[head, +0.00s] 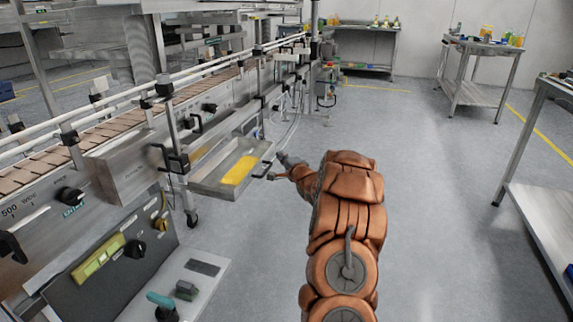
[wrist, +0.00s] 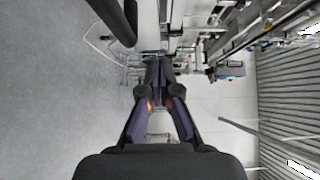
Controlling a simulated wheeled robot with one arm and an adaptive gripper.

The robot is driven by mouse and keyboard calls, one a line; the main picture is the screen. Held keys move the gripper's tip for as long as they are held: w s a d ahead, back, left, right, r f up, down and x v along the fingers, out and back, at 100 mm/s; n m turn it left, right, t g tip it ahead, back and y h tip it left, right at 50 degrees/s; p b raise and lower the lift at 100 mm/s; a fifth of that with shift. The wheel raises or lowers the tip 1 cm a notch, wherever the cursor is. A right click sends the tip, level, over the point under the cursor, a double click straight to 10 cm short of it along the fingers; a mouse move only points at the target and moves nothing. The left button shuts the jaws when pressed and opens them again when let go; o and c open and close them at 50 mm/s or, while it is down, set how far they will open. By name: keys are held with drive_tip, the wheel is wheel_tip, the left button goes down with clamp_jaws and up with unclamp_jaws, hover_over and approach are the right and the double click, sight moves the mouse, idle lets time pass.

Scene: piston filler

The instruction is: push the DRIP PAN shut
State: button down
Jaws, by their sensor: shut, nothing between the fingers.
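The drip pan (head: 216,168) is a shallow metal tray with yellow liquid in it. It stands out from the side of the filler machine in the head view, pulled open over the floor. A dark handle (head: 267,166) shows at its outer right side. My gripper (head: 275,172) is just to the right of the pan, close to this handle; I cannot tell whether they touch. In the wrist view my gripper (wrist: 159,72) has its fingers together with nothing between them. I cannot make out the pan clearly in the wrist view.
The filler machine and its conveyor (head: 115,128) run along the left. A control panel (head: 110,255) with knobs is at lower left. A steel table (head: 478,45) stands at the back right and another (head: 540,200) at the right edge. The floor (head: 430,160) between is clear.

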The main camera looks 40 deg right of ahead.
sight(271, 155)
drive_tip(key=shift+w+a+f+b, duration=0.1)
drive_tip(key=shift+w+a+b, duration=0.15)
drive_tip(key=shift+w+a, duration=0.25)
drive_tip(key=shift+w+a+f+b, duration=0.1)
drive_tip(key=shift+w+a+b, duration=0.15)
drive_tip(key=shift+w, duration=0.35)
drive_tip(key=shift+w+a+r, duration=0.15)
drive_tip(key=shift+w+a, duration=0.15)
drive_tip(key=shift+w, duration=0.3)
